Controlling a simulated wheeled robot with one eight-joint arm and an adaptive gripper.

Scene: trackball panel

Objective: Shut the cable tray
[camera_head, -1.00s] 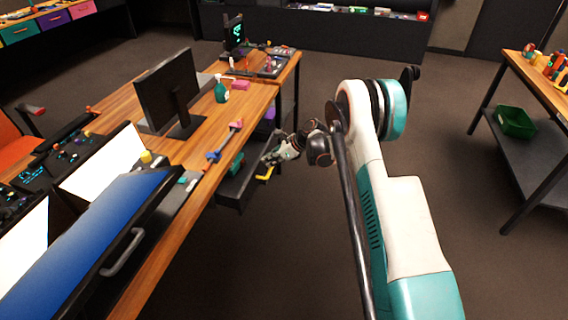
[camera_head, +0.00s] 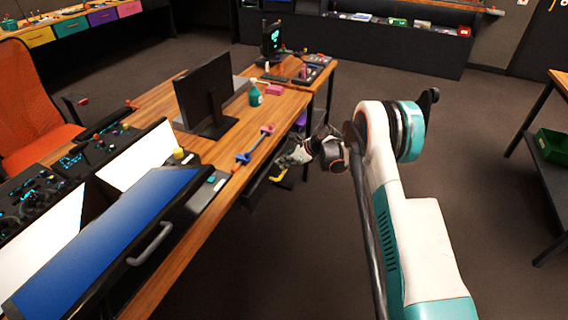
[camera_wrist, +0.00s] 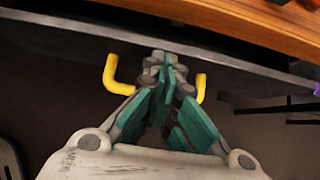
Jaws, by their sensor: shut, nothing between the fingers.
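The cable tray (camera_head: 257,190) is a dark drawer under the right edge of the wooden desk. Only a small part of it shows beyond the desk edge in the head view. In the wrist view its dark front (camera_wrist: 62,38) runs below the desk edge, with a yellow handle (camera_wrist: 115,75) on it. My gripper (camera_wrist: 166,66) is shut and empty, its fingertips at the tray front between the two visible ends of the handle. In the head view my gripper (camera_head: 285,164) is at the desk's side, partly hidden by my arm. Exact contact cannot be told.
A shelf table with a green bin (camera_head: 552,146) stands at right. The floor between is clear.

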